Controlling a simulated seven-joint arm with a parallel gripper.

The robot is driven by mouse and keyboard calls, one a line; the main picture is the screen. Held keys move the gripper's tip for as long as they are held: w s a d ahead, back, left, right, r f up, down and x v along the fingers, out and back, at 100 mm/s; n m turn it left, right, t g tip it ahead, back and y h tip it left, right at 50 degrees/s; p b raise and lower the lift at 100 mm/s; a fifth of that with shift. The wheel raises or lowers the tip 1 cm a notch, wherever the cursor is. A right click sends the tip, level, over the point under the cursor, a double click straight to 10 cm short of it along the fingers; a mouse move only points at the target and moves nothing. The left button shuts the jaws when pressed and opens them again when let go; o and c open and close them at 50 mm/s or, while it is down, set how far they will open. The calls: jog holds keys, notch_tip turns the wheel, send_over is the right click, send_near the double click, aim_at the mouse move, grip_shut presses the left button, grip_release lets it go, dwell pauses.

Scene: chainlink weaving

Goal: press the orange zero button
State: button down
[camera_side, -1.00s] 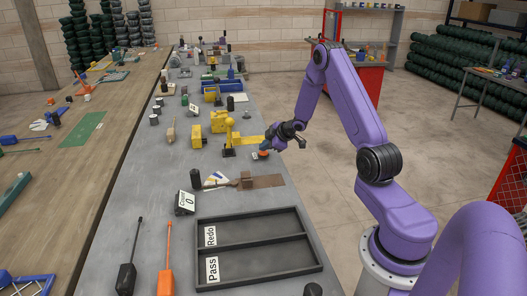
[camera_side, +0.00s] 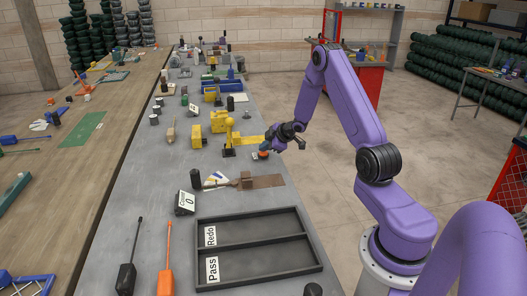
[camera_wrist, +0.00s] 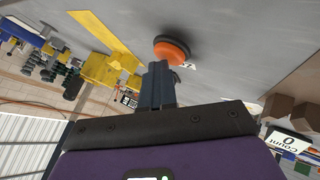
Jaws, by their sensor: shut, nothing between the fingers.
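The orange button (camera_wrist: 172,50) is a round orange cap on a dark base on the grey bench. In the wrist view it sits just beyond the tips of my gripper (camera_wrist: 159,66), whose fingers are together with nothing held. A small gap or light touch between fingertips and cap cannot be told apart. Part of a label shows beside the button in the wrist view, mostly hidden.
A yellow machine (camera_side: 231,140) with an arm stands just left of the button. A Count sign reading 0 (camera_side: 186,203) and a black two-part tray marked Redo and Pass (camera_side: 258,245) are nearer. A brown strip (camera_side: 268,182) lies between.

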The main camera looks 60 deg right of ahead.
aim_at(265, 154)
jog(key=shift+s+a+f, duration=0.15)
jog(key=shift+s, duration=0.2)
jog(key=shift+w+r, duration=0.15)
jog(key=shift+r, duration=3)
